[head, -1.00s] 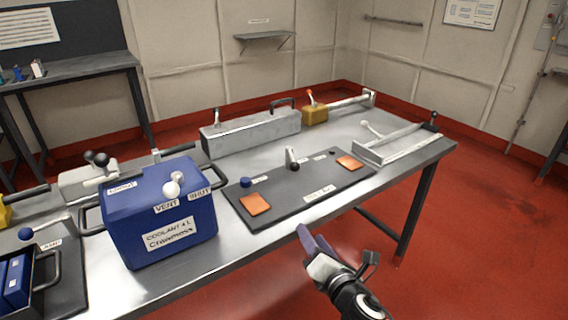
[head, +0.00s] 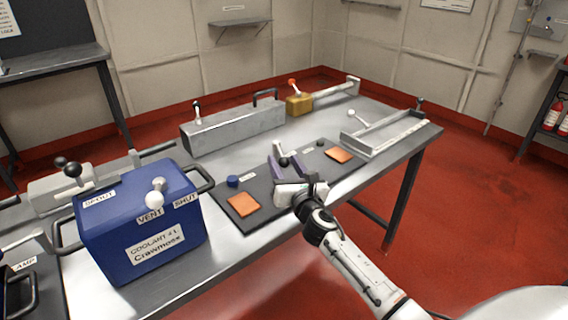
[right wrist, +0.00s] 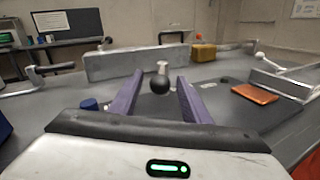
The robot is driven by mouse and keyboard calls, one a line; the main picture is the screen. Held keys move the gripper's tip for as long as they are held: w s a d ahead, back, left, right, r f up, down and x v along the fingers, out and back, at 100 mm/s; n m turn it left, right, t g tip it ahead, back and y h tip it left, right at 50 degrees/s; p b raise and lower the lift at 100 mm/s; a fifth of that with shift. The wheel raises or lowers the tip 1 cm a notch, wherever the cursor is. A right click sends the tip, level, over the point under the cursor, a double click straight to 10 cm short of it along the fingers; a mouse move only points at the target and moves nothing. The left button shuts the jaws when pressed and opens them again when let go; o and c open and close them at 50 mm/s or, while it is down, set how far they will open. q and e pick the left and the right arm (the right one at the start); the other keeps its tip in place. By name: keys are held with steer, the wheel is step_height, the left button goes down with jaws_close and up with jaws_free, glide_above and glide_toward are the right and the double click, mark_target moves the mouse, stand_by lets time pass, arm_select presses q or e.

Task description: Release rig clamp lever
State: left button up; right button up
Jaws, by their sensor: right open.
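A short lever with a black ball knob (right wrist: 160,85) and a pale upright arm stands on the dark board (head: 262,219) in the middle of the table. My right gripper (head: 287,160) is over the board, open, with its purple fingers pointing at the lever. In the right wrist view the knob shows between the two fingers (right wrist: 159,90), with gaps on both sides; I cannot tell whether it lies between the tips or just beyond them. In the head view the gripper partly hides the lever. My left gripper is not in view.
The board also bears a blue knob (head: 232,181) and two orange pads (head: 243,205) (head: 339,155). A blue coolant box (head: 120,240) stands at left. A long grey box (head: 232,130), a yellow block (head: 299,105) and a pale tray (head: 385,140) lie behind and to the right.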

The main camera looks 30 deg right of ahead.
steer(key=shift+w+d, duration=0.1)
steer(key=shift+w, duration=0.15)
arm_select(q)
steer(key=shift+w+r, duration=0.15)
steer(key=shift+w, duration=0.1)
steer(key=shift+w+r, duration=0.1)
arm_select(e)
jaws_close()
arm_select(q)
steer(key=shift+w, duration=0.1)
